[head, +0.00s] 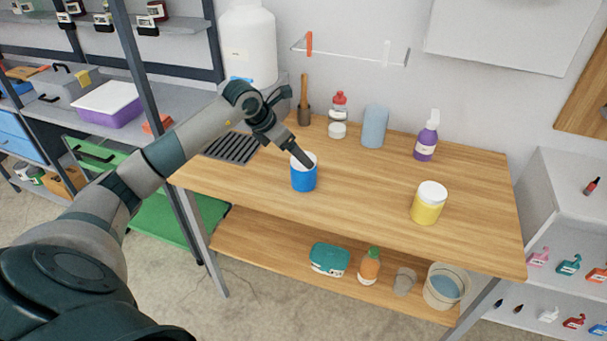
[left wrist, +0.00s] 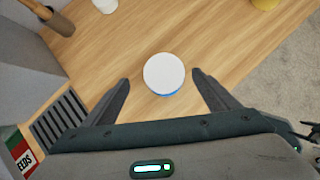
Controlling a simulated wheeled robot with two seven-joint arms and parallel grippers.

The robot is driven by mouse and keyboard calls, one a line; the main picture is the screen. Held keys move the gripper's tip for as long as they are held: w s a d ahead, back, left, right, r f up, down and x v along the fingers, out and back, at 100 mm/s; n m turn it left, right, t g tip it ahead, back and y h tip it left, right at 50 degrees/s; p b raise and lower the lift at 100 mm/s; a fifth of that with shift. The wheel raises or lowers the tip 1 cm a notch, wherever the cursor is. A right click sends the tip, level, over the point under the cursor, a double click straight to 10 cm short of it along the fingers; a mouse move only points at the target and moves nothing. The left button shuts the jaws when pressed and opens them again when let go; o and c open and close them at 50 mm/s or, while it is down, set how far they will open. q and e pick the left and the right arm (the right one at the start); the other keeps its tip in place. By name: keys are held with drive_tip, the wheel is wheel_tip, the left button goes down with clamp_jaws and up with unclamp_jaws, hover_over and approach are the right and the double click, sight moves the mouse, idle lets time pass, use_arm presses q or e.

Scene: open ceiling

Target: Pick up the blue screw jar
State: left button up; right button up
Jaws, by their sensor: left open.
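The blue screw jar (head: 303,178) has a white lid and stands upright on the wooden table (head: 365,210), left of its middle. In the left wrist view the jar (left wrist: 164,75) is seen from above, mostly as its white lid with a thin blue edge below. My left gripper (head: 306,163) reaches in from the left to the jar's lid and hides part of it. In the left wrist view the left gripper (left wrist: 160,82) is open, with one finger on each side of the jar and gaps between.
A yellow jar (head: 428,204) with a white lid stands to the right. A purple spray bottle (head: 427,140), a blue-grey cylinder (head: 375,127), a red-topped bottle (head: 339,110) and a wooden-handled tool (head: 304,100) stand at the back. The table around the blue jar is clear.

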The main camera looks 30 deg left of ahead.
sight(304, 172)
use_arm(q)
drive_tip(key=shift+w+d+f+p, duration=0.3)
drive_tip(key=shift+d+f+p, duration=0.15)
drive_tip(key=shift+p, duration=0.25)
drive_tip(key=p+x, duration=0.1)
drive_tip(key=x, duration=0.2)
drive_tip(key=shift+d+p, duration=0.15)
drive_tip(key=shift+p, duration=0.2)
drive_tip(key=shift+w+f, duration=0.2)
drive_tip(key=shift+f, duration=0.3)
drive_tip(key=shift+r, duration=0.1)
drive_tip(key=c, duration=1.4)
drive_tip(key=shift+c, duration=0.2)
